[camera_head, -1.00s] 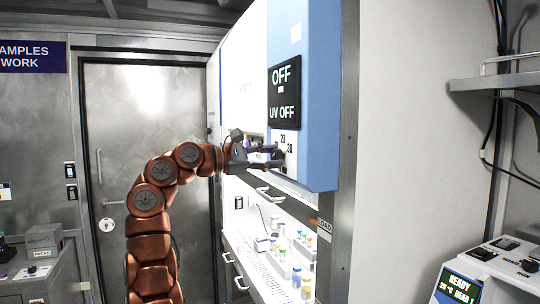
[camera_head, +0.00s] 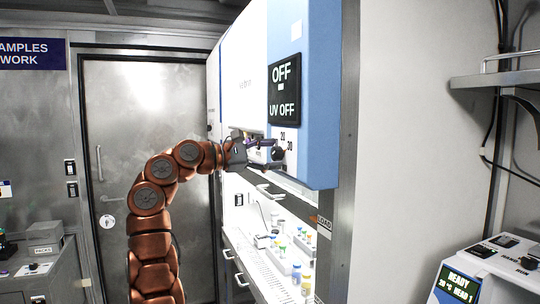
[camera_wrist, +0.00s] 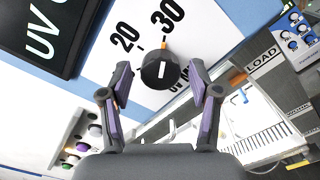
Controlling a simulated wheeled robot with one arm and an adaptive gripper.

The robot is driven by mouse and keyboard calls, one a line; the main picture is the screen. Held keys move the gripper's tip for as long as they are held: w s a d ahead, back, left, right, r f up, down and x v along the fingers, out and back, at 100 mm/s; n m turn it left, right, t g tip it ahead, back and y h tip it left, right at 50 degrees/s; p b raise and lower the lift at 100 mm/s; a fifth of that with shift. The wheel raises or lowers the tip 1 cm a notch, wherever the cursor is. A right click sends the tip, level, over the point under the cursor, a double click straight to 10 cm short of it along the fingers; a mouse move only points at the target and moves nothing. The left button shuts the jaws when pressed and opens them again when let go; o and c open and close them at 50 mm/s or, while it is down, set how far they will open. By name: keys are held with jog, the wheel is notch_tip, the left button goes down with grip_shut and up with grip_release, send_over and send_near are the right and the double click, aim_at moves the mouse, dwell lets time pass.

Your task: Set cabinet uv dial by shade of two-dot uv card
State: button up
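The black uv dial (camera_wrist: 159,72) with a white mark sits on a white scale panel on the cabinet (camera_head: 313,90). The numbers 20 and 30 show above it in the wrist view; more lettering beside it is partly hidden. My gripper (camera_wrist: 160,78) is open, with one finger on each side of the dial and visible gaps between. In the head view my gripper (camera_head: 268,152) is at the lower front of the cabinet and hides the dial. The black display (camera_head: 284,90) reads OFF and UV OFF. I cannot make out a two-dot uv card in either view.
Below is the lit cabinet interior with several capped vials (camera_head: 299,272) and a handle (camera_head: 268,193). An instrument reading READY (camera_head: 460,287) stands at the lower right, under a shelf (camera_head: 495,80). A metal door (camera_head: 150,130) is behind my arm.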

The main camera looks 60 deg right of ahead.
dwell(0.3)
jog(key=v, duration=1.2)
dwell(0.3)
